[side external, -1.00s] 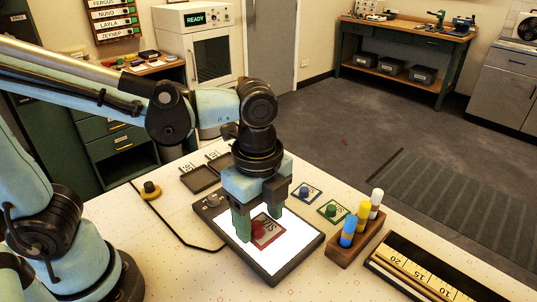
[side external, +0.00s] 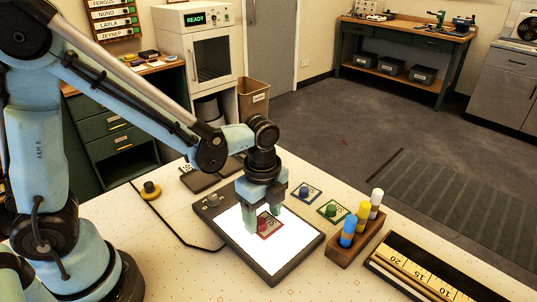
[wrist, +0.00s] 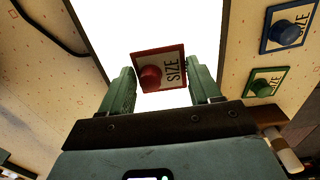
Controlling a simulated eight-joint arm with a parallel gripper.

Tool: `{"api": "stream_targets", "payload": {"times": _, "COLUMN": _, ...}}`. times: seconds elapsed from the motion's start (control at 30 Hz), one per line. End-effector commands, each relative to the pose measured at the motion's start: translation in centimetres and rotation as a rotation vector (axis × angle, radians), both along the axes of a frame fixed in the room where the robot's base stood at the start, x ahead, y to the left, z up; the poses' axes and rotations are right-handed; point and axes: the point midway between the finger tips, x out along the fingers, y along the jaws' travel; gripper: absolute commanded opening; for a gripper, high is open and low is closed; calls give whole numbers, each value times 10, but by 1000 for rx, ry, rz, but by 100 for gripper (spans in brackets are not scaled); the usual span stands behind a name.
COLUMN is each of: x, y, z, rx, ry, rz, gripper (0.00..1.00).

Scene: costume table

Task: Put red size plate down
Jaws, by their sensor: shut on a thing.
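The red size plate (side external: 270,228) is a small red-edged square with a pale label reading SIZE and a round red knob. My gripper (side external: 263,220) is shut on it, above the lit white panel (side external: 279,257). In the wrist view, the red size plate (wrist: 174,60) shows between my two green fingers, with its knob to the left. The white panel fills the view behind it. I cannot tell whether the plate touches the panel. Part of the plate is hidden by a finger in the side view.
A blue plate (side external: 304,193) and a green plate (side external: 333,211) lie right of the panel. A wooden rack (side external: 356,243) holds blue, yellow and white pegs. Dark trays (side external: 199,181) lie behind the panel. A yellow-ringed black button (side external: 150,190) is at left.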

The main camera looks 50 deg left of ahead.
Motion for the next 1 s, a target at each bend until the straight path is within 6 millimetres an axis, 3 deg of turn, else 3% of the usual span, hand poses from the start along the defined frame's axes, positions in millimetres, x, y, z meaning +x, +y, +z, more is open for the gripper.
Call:
{"api": "stream_targets", "payload": {"times": 0.43, "x": 0, "y": 0, "z": -6, "rx": 0, "ry": 0, "rz": 0, "gripper": 34}}
{"api": "stream_targets", "payload": {"times": 0.47, "x": 0, "y": 0, "z": -5, "rx": 0, "ry": 0, "rz": 0, "gripper": 67}}
{"api": "stream_targets", "payload": {"times": 0.6, "x": 0, "y": 0, "z": -5, "rx": 0, "ry": 0, "rz": 0, "gripper": 88}}
{"api": "stream_targets", "payload": {"times": 1.0, "x": 0, "y": 0, "z": 0, "rx": 0, "ry": 0, "rz": 0, "gripper": 88}}
